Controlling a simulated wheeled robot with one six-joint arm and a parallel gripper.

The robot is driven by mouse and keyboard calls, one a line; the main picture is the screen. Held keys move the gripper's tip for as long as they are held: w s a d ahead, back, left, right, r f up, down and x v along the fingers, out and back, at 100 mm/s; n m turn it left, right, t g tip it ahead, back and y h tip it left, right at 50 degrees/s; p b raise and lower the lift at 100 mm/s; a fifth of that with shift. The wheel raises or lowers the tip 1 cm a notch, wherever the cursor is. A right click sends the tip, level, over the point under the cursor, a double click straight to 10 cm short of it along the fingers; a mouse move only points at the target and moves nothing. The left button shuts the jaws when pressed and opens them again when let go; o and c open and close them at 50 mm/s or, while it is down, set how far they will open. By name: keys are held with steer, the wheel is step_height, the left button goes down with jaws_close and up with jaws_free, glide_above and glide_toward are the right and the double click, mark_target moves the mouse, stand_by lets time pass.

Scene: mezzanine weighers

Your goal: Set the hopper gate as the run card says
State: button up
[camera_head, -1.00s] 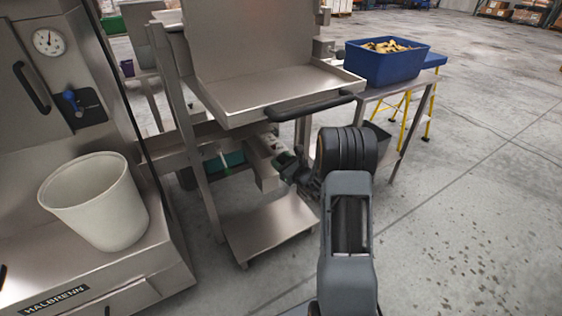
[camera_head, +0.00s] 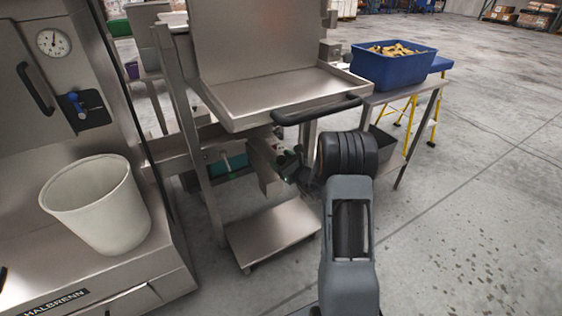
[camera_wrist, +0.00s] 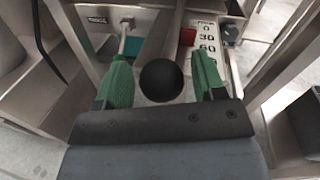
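In the wrist view a black ball knob (camera_wrist: 161,80) sits at the end of a grey lever (camera_wrist: 172,35). My gripper (camera_wrist: 163,76) is open, with one green finger on each side of the knob and gaps between. To the right of the lever is a pale scale plate (camera_wrist: 207,42) with numbers including 0, 30 and 60, and a red patch (camera_wrist: 187,37). In the head view my gripper (camera_head: 288,168) is beside the pale gate housing (camera_head: 266,160) under the steel hopper tray (camera_head: 285,93); the knob is hidden there. No readable run card shows.
A white bucket (camera_head: 97,215) stands on the machine at left. A blue bin (camera_head: 392,70) of yellowish pieces is on a side table at right. Frame posts (camera_head: 195,150) and a lower shelf (camera_head: 270,235) surround the gate.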

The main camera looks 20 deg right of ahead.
steer(key=shift+o, duration=0.4)
steer(key=shift+d, duration=0.1)
steer(key=shift+s+d, duration=0.15)
steer(key=shift+s, duration=0.35)
steer(key=p+v, duration=0.2)
steer(key=v, duration=1.1)
